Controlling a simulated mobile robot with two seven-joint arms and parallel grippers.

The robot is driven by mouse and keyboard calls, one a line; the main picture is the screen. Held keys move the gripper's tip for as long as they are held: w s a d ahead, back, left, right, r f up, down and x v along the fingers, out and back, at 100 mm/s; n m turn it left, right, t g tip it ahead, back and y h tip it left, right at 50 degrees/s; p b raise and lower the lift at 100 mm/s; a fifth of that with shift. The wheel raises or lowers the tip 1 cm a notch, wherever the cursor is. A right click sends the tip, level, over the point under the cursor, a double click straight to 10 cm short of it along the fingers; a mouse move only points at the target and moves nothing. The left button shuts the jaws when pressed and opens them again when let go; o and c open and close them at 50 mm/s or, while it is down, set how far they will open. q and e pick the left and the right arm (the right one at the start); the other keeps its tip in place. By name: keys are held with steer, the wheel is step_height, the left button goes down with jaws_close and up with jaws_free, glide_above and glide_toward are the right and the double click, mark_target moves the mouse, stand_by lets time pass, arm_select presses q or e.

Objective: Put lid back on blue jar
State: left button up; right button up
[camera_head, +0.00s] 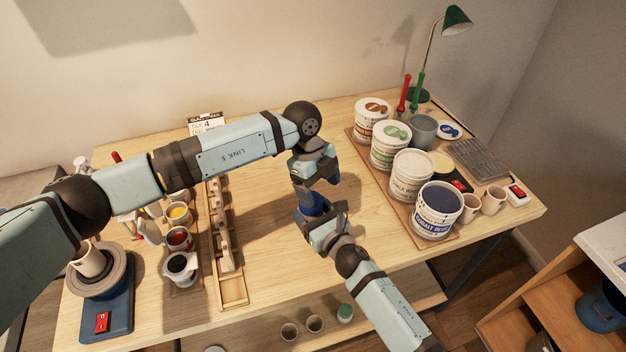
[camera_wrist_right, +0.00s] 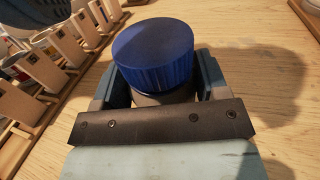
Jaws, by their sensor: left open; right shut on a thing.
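My right gripper (camera_head: 321,213) is shut on a small jar whose ribbed blue lid (camera_wrist_right: 154,55) sits on top of it. It also shows as a blue shape (camera_head: 313,203) in the head view. In the right wrist view the lid looks level, with a strip of the dark jar body (camera_wrist_right: 163,97) under it between the fingers; the lower part is hidden. I cannot tell whether the lid is tight. My left gripper (camera_head: 316,183) is open, close above the blue lid; I cannot tell whether it touches.
An open Cobalt Blue tub (camera_head: 436,212) stands at the right among several tubs on a board. A white lid with a blue mark (camera_head: 449,130) lies behind. A wooden rack (camera_head: 232,290) and open paint pots (camera_head: 179,238) stand left. The table between is clear.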

steer(key=shift+f, duration=0.1)
arm_select(q)
steer(key=w+d+r+n+h, duration=0.2)
steer(key=d+r+n+h, duration=0.2)
steer(key=d+r+h, duration=0.9)
arm_select(e)
steer(key=shift+d, duration=0.15)
arm_select(q)
steer(key=w+a+r+n+t, duration=0.2)
steer(key=w+r+n+t, duration=0.75)
steer(key=n+t, duration=0.45)
steer(key=w+a+f+n+t+y, duration=0.4)
steer(key=a+f+n+y, duration=0.1)
steer(key=n+y, duration=0.3)
steer(key=n+g+y, duration=0.4)
steer(key=g+y, duration=0.4)
steer(key=g, duration=0.8)
glide_above(310, 211)
steer(key=w, duration=0.3)
steer(key=f, duration=0.9)
steer(key=d+f, duration=0.1)
steer(key=f, duration=0.4)
steer(key=shift+f, duration=0.35)
steer(key=shift+s+a, duration=0.1)
steer(key=shift+s, duration=0.1)
steer(key=shift+w+a+f, duration=0.1)
steer(key=shift+a+f, duration=0.05)
steer(key=shift+f, duration=3.85)
